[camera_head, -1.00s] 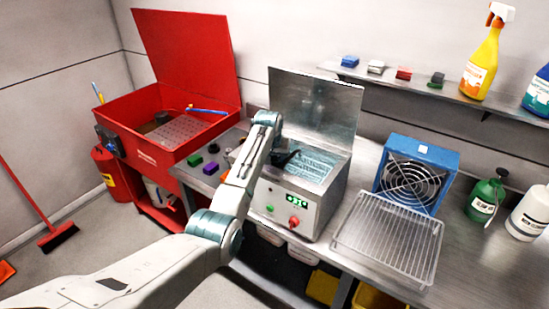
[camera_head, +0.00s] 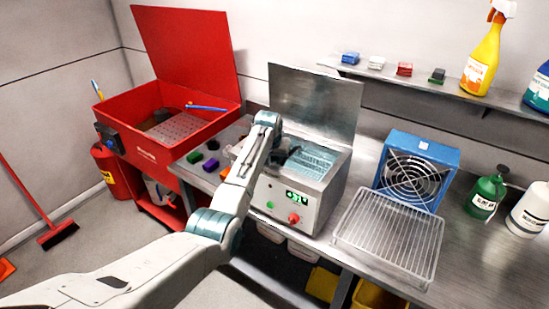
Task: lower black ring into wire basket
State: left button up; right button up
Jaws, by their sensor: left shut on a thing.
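My left gripper (camera_head: 285,151) is over the left part of the open ultrasonic-cleaner-like steel tank. It is small and dark here, and my own arm partly covers it. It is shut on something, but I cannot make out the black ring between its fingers. The wire basket (camera_head: 313,160) shows as a pale bluish mesh inside the tank, to the right of the gripper. Its left part is hidden by my arm and gripper. The steel tank (camera_head: 326,204) has its lid (camera_head: 318,100) raised behind it. My right gripper is not in view.
A wire rack (camera_head: 388,235) lies on the bench right of the tank, before a blue fan (camera_head: 415,172). Green (camera_head: 195,157) and purple (camera_head: 210,165) blocks lie left. A red parts washer (camera_head: 165,130) stands further left. A shelf (camera_head: 430,82) holds spray bottles.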

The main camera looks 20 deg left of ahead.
pick_arm(q)
jog(key=o, duration=1.2)
jog(key=shift+c, duration=0.2)
